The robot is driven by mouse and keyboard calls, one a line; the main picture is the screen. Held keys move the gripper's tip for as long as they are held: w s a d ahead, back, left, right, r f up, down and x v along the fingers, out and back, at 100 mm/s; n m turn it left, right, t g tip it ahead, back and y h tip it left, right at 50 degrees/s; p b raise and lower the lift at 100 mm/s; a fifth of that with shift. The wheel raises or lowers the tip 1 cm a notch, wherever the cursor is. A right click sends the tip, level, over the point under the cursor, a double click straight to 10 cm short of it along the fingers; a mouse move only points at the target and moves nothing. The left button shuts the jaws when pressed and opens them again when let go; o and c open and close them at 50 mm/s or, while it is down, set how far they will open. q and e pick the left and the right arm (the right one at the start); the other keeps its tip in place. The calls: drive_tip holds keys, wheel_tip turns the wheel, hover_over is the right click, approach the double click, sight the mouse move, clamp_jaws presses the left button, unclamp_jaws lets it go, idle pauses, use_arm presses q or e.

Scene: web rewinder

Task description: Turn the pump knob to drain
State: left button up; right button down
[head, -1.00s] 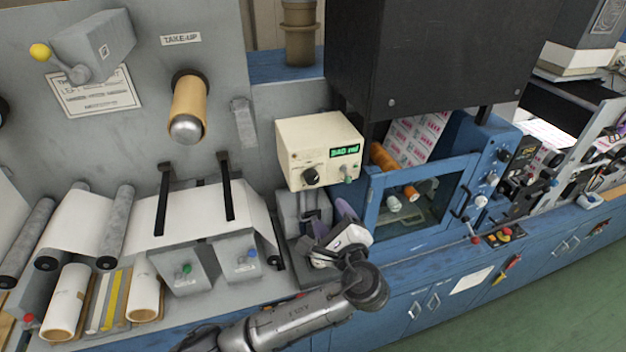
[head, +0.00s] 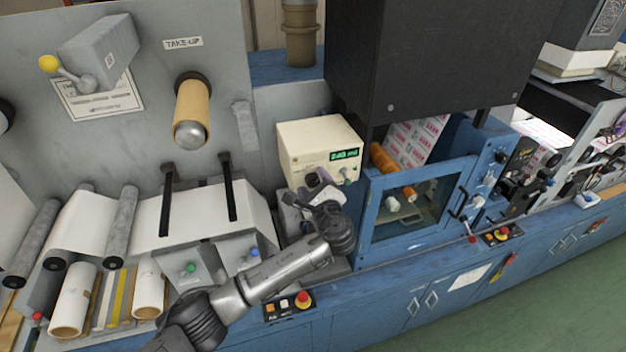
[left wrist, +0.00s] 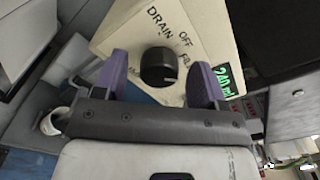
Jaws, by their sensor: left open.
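The cream pump box (head: 316,140) stands on the machine bench, with a green lit display (head: 345,154) on its front. In the left wrist view, the black round pump knob (left wrist: 159,66) shows on the panel among the labels DRAIN, OFF and one partly hidden by a finger. I cannot clearly tell where the knob points. My left gripper (head: 316,180) is in front of the pump box's lower left, hiding the knob in the head view. In the left wrist view, my open gripper (left wrist: 161,75) has purple fingers on either side of the knob, with gaps visible.
A blue cabinet with a clear door (head: 420,205) stands just right of the pump box. Grey tilted units (head: 190,265) with coloured buttons stand to the left. A red emergency button (head: 303,299) sits on the bench front below my arm. A large black housing (head: 430,60) overhangs at upper right.

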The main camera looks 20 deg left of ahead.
use_arm(q)
drive_tip(key=shift+w+a, duration=0.3)
drive_tip(key=shift+c, duration=0.3)
